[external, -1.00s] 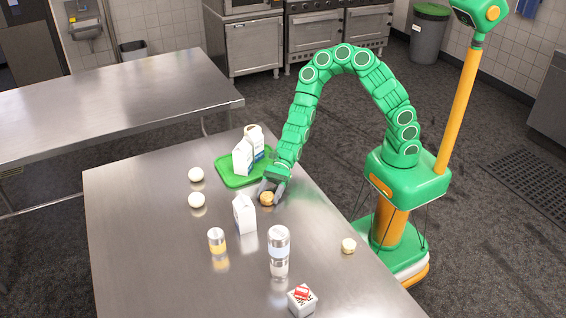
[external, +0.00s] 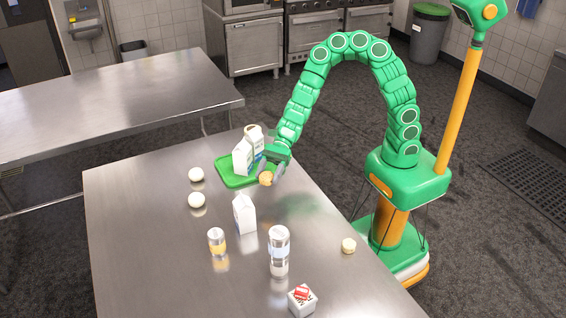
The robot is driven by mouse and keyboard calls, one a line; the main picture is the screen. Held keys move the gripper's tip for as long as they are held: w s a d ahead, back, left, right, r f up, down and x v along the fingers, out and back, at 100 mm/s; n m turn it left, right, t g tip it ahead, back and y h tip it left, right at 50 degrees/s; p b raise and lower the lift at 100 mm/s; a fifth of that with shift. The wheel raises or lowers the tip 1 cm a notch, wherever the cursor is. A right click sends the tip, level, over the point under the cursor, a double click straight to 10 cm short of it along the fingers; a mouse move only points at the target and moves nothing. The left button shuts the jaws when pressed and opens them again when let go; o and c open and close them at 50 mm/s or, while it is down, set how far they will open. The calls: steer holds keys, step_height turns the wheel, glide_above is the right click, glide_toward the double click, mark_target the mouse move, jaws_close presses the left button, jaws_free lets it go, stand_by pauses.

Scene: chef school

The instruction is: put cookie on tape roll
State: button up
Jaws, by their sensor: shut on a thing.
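My gripper (external: 272,167) is shut on a small round golden-brown thing (external: 265,178) that looks like the cookie. It holds it raised above the table, near the front right edge of a green tray (external: 229,180). A tan curved rim (external: 250,127) shows behind the milk cartons on the tray; it may be the tape roll, but most of it is hidden. A small pale yellow round thing (external: 348,246) lies near the table's right edge, too small to identify surely.
Two white cartons (external: 242,157) stand on the tray. Another carton (external: 244,214), two white balls (external: 196,200), a yellow-banded shaker (external: 217,241), a tall clear-and-silver container (external: 279,250) and a red-and-white box (external: 302,299) stand on the steel table (external: 140,240). Its front left is clear.

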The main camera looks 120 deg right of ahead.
step_height(320, 180, up, 12)
steer(key=s+d+m+t+h, duration=0.1)
steer(key=s+d+m+h, duration=0.1)
steer(key=s+d, duration=0.75)
steer(key=s+d+m+t+h, duration=0.1)
steer(key=s+d+m+h, duration=0.15)
steer(key=s+d, duration=0.65)
steer(key=s+d+m+t+h, duration=0.15)
steer(key=s+d, duration=0.35)
steer(key=d, duration=0.9)
steer(key=shift+g+h, duration=0.25)
steer(key=shift+h, duration=0.15)
steer(key=w+d+f, duration=0.2)
steer(key=w+f, duration=0.1)
steer(key=f, duration=0.1)
steer(key=w+d+f, duration=0.3)
steer(key=w+f, duration=0.1)
steer(key=f, duration=0.1)
steer(key=w+d+f, duration=0.3)
steer(key=f, duration=0.2)
steer(key=shift+w+d+f, duration=0.1)
steer(key=shift+w+d, duration=0.15)
steer(key=shift+w, duration=0.1)
steer(key=shift+w+d+f, duration=0.1)
steer(key=shift+w+f, duration=0.05)
steer(key=shift+f, duration=0.1)
steer(key=shift+w+f, duration=0.1)
steer(key=shift+f, duration=1.55)
